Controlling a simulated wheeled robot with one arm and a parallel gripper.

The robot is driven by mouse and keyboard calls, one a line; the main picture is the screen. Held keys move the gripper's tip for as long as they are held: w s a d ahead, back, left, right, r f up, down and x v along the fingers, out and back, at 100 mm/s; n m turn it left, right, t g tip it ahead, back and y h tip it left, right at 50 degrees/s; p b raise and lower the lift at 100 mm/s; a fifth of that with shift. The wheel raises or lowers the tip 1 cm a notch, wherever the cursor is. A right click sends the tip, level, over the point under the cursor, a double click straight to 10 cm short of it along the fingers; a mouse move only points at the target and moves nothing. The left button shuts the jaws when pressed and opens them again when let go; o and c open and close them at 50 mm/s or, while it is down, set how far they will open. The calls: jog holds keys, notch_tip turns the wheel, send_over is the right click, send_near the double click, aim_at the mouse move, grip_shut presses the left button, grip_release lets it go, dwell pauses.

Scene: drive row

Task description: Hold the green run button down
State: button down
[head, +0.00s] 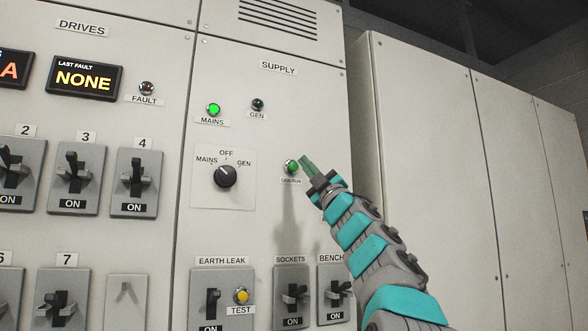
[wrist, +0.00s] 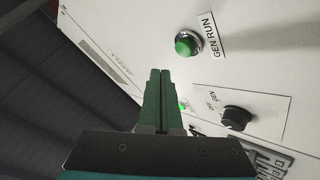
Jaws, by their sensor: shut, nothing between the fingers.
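The green run button (head: 291,167), labelled GEN RUN, sits on the SUPPLY panel to the right of the black rotary switch. It also shows in the wrist view (wrist: 187,44), sticking out of a silver collar ahead of the fingertips and slightly to their right. My gripper (head: 306,161) is shut and empty, with its green fingers just right of the button in the head view. In the wrist view the fingertips (wrist: 160,72) appear apart from the button. I cannot tell the exact gap in depth.
The rotary switch (head: 225,176) points towards MAINS. The green MAINS lamp (head: 213,110) is lit and the GEN lamp (head: 257,105) is dark. Breaker switches (head: 291,293) and a yellow TEST button (head: 241,296) lie below. Plain cabinets (head: 430,150) stand to the right.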

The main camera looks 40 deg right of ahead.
jog(key=shift+s+a, duration=0.15)
jog(key=shift+s, duration=0.5)
jog(key=shift+s+a, duration=0.15)
jog(key=shift+s, duration=0.45)
